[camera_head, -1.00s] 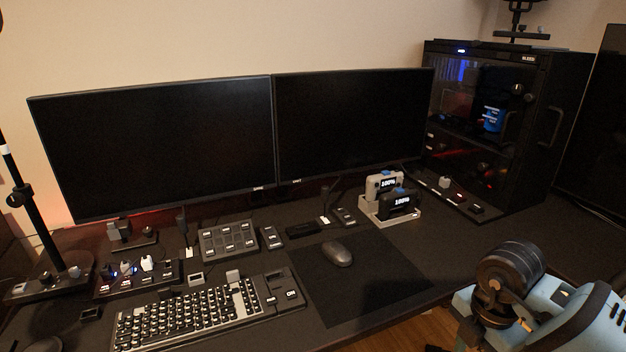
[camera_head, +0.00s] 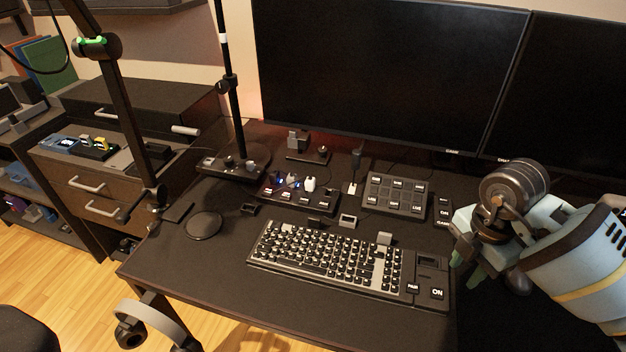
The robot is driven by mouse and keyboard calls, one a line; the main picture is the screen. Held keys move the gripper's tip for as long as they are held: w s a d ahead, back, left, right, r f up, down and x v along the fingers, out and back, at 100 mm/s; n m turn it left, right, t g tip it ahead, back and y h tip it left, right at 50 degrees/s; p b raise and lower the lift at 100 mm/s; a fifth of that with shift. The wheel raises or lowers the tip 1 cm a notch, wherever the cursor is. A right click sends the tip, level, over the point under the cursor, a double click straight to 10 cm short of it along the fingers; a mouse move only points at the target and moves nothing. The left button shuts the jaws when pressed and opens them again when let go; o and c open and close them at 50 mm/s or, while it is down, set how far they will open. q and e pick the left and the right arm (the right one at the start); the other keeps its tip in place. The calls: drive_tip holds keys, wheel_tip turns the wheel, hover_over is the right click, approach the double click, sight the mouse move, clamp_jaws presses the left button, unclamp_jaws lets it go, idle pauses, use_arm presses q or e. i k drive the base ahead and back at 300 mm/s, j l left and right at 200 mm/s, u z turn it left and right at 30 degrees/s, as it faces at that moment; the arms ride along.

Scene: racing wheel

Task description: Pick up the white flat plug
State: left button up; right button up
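A small white plug (camera_head: 310,184) sits at the right end of a black power strip (camera_head: 299,196) behind the keyboard. Another small white piece (camera_head: 351,188) lies at the end of a black cable just right of the strip. I cannot tell for certain which of them is the flat plug. My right gripper (camera_head: 468,267) is over the right part of the desk, right of the keyboard and well apart from both white pieces. Its greenish fingers look spread, with nothing seen between them. My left gripper is not in view.
A keyboard (camera_head: 325,255) lies in front of the strip. A button panel (camera_head: 395,197) and monitor (camera_head: 385,75) stand behind. A black stand (camera_head: 232,165) and round pad (camera_head: 203,225) are to the left. A drawer cabinet (camera_head: 100,190) stands farther left. The desk's front left is bare.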

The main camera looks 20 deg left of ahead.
sight(310, 183)
drive_tip(key=i+l+u, duration=0.15)
drive_tip(key=u, duration=0.2)
drive_tip(key=i+l+u, duration=0.15)
drive_tip(key=u, duration=0.2)
drive_tip(key=i+l+u, duration=0.1)
drive_tip(key=u, duration=0.3)
drive_tip(key=i+l+u, duration=0.2)
drive_tip(key=l+u, duration=0.45)
drive_tip(key=l, duration=0.25)
drive_tip(key=i, duration=0.05)
